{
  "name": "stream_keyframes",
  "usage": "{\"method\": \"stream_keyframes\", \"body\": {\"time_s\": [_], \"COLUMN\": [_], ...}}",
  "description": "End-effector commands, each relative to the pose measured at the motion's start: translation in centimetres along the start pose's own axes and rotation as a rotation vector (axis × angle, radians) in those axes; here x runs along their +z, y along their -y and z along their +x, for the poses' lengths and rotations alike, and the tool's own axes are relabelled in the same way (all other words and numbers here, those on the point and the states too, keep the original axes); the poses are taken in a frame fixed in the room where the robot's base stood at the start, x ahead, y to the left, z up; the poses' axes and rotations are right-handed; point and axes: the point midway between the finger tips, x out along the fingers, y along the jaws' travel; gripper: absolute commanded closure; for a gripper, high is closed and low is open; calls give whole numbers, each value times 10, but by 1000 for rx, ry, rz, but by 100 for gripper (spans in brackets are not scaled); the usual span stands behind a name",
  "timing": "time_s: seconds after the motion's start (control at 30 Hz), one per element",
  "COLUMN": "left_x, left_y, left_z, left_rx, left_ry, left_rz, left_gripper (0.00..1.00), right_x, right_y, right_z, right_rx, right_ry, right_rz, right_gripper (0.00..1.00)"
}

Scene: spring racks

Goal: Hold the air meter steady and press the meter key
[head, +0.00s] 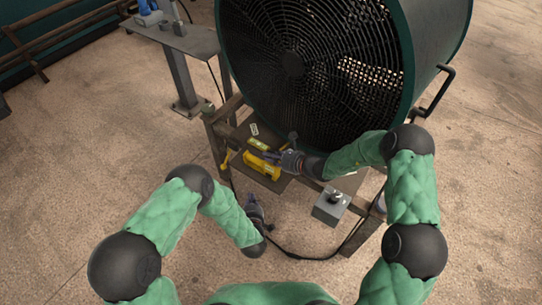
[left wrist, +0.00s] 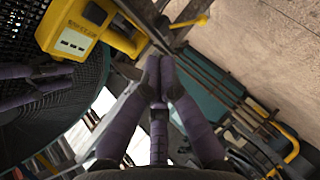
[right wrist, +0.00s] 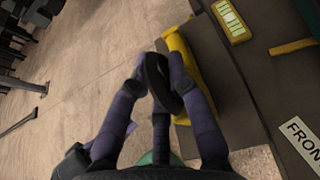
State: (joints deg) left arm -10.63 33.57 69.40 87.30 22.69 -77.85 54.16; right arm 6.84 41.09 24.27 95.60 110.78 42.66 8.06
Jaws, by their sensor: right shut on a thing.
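The yellow air meter (head: 262,166) lies on the low wooden shelf in front of the big fan. In the left wrist view the yellow body (left wrist: 70,35) shows a pale label panel, at upper left. My right gripper (head: 287,160) is at the meter's right end; in the right wrist view its fingers (right wrist: 158,82) are shut on a dark rounded part beside the yellow body (right wrist: 182,58). I cannot see clearly how that part joins the meter. My left gripper (head: 254,206) is in front of and below the shelf, apart from the meter; its fingertips (left wrist: 160,70) are together and empty.
The large fan (head: 300,70) stands behind the shelf. A small yellow block (head: 257,145) lies behind the meter. A grey box with a dark knob (head: 331,205) sits to the right. A grey stand (head: 180,38) is at upper left.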

Motion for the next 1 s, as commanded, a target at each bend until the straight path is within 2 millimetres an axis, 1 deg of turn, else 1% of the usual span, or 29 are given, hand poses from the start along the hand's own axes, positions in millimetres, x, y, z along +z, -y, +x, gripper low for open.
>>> {"method": "stream_keyframes", "body": {"time_s": [0.17, 0.63, 0.8, 1.0], "left_x": [8, 36, 42, 44], "left_y": [-7, -35, -42, -44], "left_z": [9, 49, 57, 60], "left_rx": [1, 1, 1, 0], "left_ry": [2, 1, 1, 1], "left_rz": [-2, -1, -1, 0], "left_gripper": [100, 100, 100, 100], "right_x": [0, 0, 0, 0], "right_y": [0, 0, 0, 0], "right_z": [0, 0, 0, 0], "right_rx": [1, 1, 1, 1], "right_ry": [-1, -1, -1, -1], "right_rz": [1, 1, 1, 1], "right_gripper": [100, 100, 100, 100]}}
